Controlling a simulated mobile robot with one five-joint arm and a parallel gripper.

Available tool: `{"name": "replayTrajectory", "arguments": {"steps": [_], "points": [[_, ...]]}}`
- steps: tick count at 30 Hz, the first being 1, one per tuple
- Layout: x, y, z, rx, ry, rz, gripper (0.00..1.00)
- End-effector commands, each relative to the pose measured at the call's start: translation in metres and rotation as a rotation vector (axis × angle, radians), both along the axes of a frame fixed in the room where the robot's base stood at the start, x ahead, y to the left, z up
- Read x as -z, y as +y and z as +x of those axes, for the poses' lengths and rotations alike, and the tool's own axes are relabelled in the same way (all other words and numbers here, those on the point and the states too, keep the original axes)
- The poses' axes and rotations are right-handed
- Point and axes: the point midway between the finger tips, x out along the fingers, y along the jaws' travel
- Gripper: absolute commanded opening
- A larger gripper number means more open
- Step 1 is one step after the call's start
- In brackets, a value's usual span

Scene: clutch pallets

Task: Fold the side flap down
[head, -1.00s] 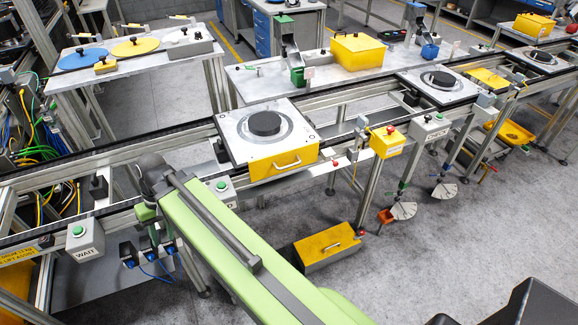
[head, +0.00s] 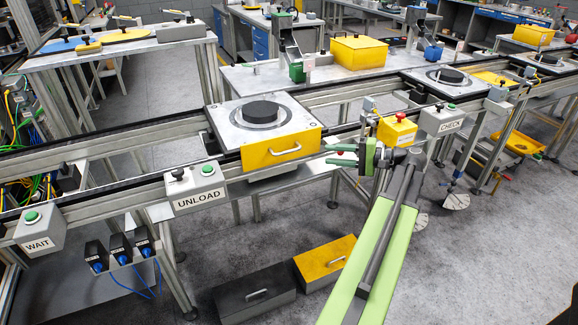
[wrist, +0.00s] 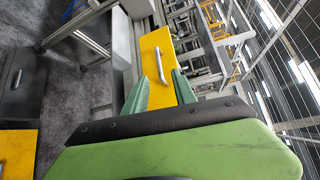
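The yellow side flap (head: 270,154) with a silver handle (head: 285,150) stands as a vertical panel on the front side of the near pallet (head: 236,130). The pallet carries a round black disc (head: 262,109). My gripper (head: 334,155) is to the right of the flap, its fingers pointing left toward it, apart from it. In the wrist view, the two green fingers of my gripper (wrist: 160,92) are spread with nothing held. The flap (wrist: 154,66) shows beyond them, its handle (wrist: 160,64) upright in the picture. The flap's lower edge and hinge are not clear.
A yellow control box (head: 396,130) with a red button sits just above my wrist. The UNLOAD box (head: 195,184) is at the left on the rail. A black box (head: 250,295) and a yellow box (head: 325,262) are on the floor below.

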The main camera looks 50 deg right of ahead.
Motion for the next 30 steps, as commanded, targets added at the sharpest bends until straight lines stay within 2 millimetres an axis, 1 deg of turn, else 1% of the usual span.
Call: {"name": "replayTrajectory", "arguments": {"steps": [1,4,8,10,14,24,27,30], "points": [[0.005,-0.007,-0.010,0.019,0.000,0.000,0.33],[0.005,-0.011,-0.016,0.031,0.000,-0.001,0.33],[0.005,-0.008,-0.011,0.028,0.001,-0.001,0.33],[0.007,-0.004,-0.004,0.026,0.002,-0.001,0.33],[0.012,0.008,0.022,0.024,0.002,0.000,0.33],[0.024,0.041,0.101,0.024,0.002,-0.001,0.33],[0.027,0.049,0.119,0.024,0.003,-0.001,0.33],[0.029,0.055,0.133,0.025,0.003,-0.001,0.33]]}}
